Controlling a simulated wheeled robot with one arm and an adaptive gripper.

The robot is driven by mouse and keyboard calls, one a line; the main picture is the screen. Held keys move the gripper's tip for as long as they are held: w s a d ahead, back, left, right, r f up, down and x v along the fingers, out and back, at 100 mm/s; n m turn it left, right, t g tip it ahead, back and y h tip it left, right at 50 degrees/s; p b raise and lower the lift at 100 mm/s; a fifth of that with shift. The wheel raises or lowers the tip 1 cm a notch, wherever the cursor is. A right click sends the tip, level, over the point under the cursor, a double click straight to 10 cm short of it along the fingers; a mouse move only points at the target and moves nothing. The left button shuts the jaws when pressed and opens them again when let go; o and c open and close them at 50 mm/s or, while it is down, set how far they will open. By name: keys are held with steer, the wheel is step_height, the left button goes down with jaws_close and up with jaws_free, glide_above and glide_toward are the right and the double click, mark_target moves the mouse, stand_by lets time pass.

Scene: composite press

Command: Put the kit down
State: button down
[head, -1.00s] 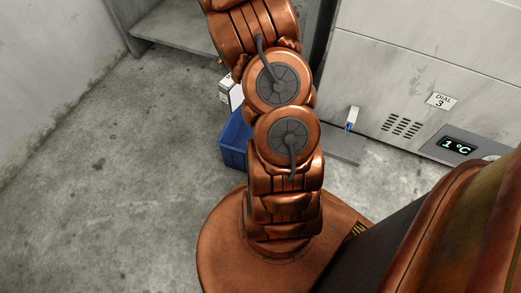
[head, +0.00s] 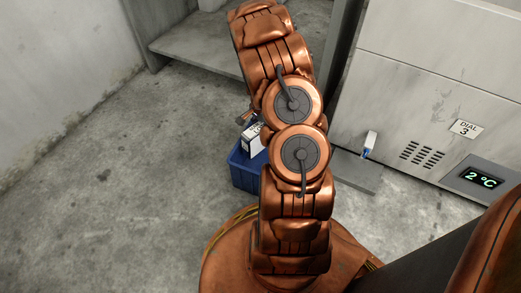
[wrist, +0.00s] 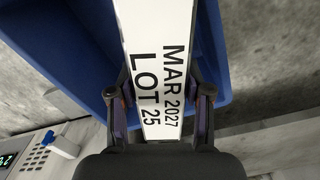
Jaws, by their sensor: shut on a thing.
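The kit is a white box (head: 254,138) with black print, partly behind my arm in the head view. In the wrist view the kit (wrist: 153,30) reads MAR 2027 and LOT 25. My gripper (wrist: 159,94) is shut on it, one finger on each side. A blue bin (head: 242,172) stands on the floor, and the kit shows at its far rim, sticking up above it. In the wrist view the bin's blue walls (wrist: 65,45) lie around the kit. I cannot tell whether the kit touches the bin's floor.
A grey cabinet (head: 430,80) with a vent, a DIAL 3 label (head: 465,129) and a display (head: 482,180) reading 2 °C stands at the right. A small white piece with blue (head: 369,145) is at its front. A grey shelf (head: 190,45) is behind; the left floor is clear.

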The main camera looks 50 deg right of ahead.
step_height(320, 180, down, 12)
steer(key=b, duration=0.4)
steer(key=shift+f, duration=0.15)
steer(key=shift+f, duration=0.15)
steer(key=c, duration=0.5)
jaws_free()
